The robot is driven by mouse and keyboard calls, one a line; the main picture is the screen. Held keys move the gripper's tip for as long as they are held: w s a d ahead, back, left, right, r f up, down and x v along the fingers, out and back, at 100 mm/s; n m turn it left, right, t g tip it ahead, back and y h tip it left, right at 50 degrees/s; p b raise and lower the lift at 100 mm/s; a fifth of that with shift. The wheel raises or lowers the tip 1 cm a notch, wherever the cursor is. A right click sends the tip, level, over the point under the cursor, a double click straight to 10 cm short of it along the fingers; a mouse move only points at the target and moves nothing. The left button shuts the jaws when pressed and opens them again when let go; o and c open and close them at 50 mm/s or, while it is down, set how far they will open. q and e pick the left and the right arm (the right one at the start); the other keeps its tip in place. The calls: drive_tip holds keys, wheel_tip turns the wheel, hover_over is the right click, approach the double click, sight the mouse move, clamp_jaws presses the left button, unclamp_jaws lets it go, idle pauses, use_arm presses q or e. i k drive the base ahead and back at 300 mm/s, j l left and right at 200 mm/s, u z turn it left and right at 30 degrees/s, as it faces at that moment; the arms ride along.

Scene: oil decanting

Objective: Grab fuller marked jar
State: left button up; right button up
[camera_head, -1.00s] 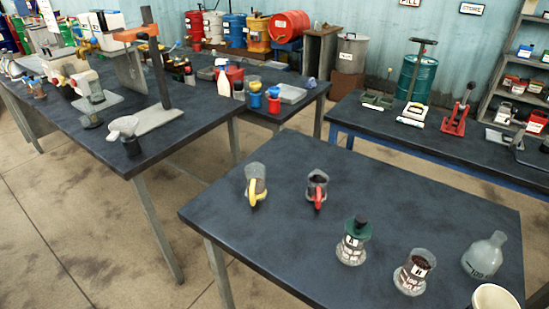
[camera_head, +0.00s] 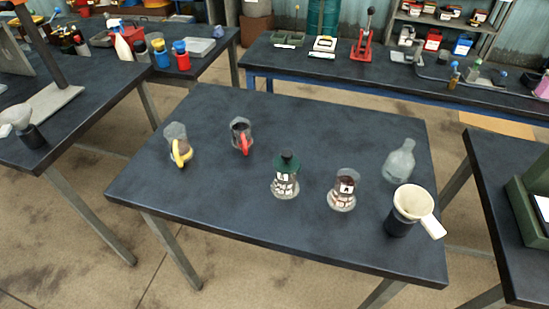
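Two jars with printed marks stand upright on the near dark table (camera_head: 225,220). One marked jar has a dark green lid (camera_head: 286,185); the other marked jar (camera_head: 343,189) stands to its right, with a dark marking or content near its top. A clear bottle (camera_head: 399,161) stands behind and to the right. A jug with a yellow handle (camera_head: 177,144) and a jug with a red handle (camera_head: 241,135) stand at the left, with dark contents. I cannot tell which marked jar is fuller. Neither of my grippers shows.
A cream funnel (camera_head: 413,204) sits on a black cup (camera_head: 401,226) at the table's right corner. The table's front left is clear. Another dark table with a green case (camera_head: 530,210) stands at the right. A workbench (camera_head: 310,72) runs behind, with floor between.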

sight(342, 197)
drive_tip(key=j+z, duration=0.25)
drive_tip(key=j, duration=0.4)
drive_tip(key=j+z, duration=0.25)
drive_tip(key=j, duration=0.45)
drive_tip(key=k+j+z, duration=0.25)
drive_tip(key=j, duration=0.4)
drive_tip(key=i, duration=0.1)
